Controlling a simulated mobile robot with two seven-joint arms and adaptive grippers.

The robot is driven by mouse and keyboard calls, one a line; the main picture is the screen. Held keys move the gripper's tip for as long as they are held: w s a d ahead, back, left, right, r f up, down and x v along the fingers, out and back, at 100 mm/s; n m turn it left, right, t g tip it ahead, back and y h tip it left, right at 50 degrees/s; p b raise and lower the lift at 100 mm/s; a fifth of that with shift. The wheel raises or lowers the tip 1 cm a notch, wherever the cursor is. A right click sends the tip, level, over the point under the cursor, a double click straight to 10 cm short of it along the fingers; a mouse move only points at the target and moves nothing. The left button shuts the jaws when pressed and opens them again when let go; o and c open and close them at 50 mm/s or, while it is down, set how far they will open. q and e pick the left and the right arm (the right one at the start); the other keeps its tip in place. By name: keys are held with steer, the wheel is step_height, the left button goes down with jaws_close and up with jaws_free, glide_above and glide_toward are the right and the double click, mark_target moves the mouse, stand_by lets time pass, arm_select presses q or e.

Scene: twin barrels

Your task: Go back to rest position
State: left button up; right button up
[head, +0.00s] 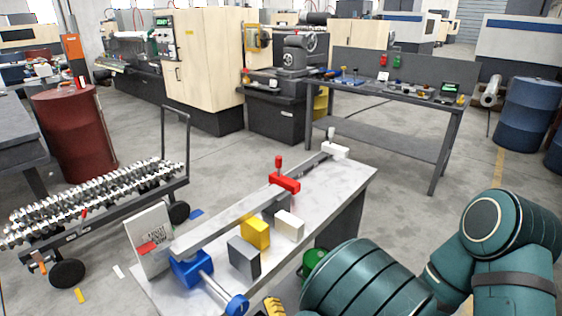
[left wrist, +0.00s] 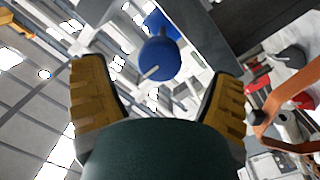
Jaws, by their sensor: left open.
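My left gripper (left wrist: 158,72) shows in the left wrist view with its two yellow ridged fingers spread wide apart. Nothing is held between them. A blue round thing (left wrist: 160,58) appears beyond the fingers, apart from them. In the head view my teal arm links fill the bottom right. A small yellow and black piece at the bottom edge there looks like a finger pad of mine, mostly cut off. I cannot tell which gripper it belongs to. My right gripper cannot be made out.
A grey table (head: 335,186) carries a long bar clamp (head: 240,212), a yellow block (head: 255,231), a grey block (head: 243,257) and a white block (head: 289,225). A cart (head: 67,272), red barrel (head: 77,135), workbench (head: 345,112) and blue barrel (head: 525,110) stand around. Open floor lies between.

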arm_select(q)
steer(key=w+a+f+m+g+h, duration=0.1)
steer(key=w+f+m+g+h, duration=0.2)
steer(key=f, duration=0.4)
steer(key=w+a+f+m+g+h, duration=0.1)
steer(key=f+m+h, duration=0.2)
steer(key=f+h, duration=0.3)
steer(key=s+f+m+g+h, duration=0.4)
steer(key=s+m+g+h, duration=0.2)
steer(key=s+m+h, duration=0.2)
steer(key=shift+s+a+m, duration=0.3)
steer(key=shift+s+m, duration=0.2)
steer(key=shift+m, duration=0.2)
steer(key=shift+f, duration=0.1)
